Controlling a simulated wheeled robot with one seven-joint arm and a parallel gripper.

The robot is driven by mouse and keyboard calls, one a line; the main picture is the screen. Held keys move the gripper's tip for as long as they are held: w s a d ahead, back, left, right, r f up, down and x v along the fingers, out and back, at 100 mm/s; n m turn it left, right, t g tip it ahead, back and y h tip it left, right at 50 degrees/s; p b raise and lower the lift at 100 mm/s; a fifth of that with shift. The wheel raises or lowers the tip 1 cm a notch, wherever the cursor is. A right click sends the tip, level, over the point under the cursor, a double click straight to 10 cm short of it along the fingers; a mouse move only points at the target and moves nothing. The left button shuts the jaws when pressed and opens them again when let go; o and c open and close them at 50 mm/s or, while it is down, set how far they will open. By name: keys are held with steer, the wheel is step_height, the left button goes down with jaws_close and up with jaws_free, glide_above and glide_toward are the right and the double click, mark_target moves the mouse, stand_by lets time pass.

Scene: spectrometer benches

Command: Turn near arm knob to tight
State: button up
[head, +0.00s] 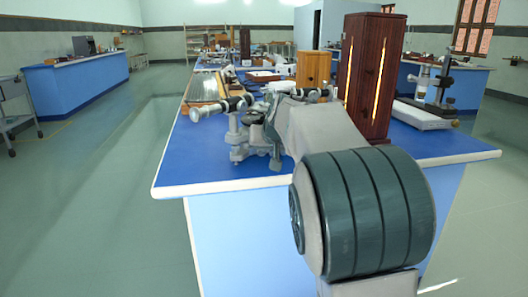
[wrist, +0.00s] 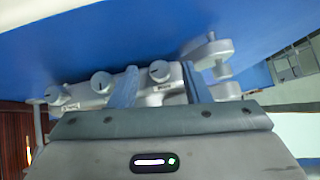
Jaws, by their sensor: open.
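The grey metal spectrometer (head: 238,135) stands on the blue bench top, left of my arm in the head view. In the wrist view several round grey knobs with dark marks sit in a row along it. One knob (wrist: 160,72) lies between the two blue fingers of my gripper (wrist: 160,67) in that view. Two more knobs, a middle one (wrist: 101,82) and a left one (wrist: 56,94), lie outside the fingers to the left. My gripper is open, and I cannot tell whether either finger touches the knob. In the head view my own arm hides much of the gripper and the knobs.
A tall dark wooden cabinet (head: 371,75) with lit slits stands on the bench right of my arm. A smaller light-brown wooden box (head: 313,68) is behind the arm. A microscope-like stand (head: 443,80) is at right. The bench's front left corner (head: 172,180) is bare.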

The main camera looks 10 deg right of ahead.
jaws_close()
steer(key=shift+d+f+m+y+b, duration=0.2)
steer(key=shift+m+y+b, duration=0.1)
steer(key=shift+y+b, duration=0.15)
steer(key=shift+r, duration=0.1)
steer(key=shift+a, duration=0.1)
jaws_free()
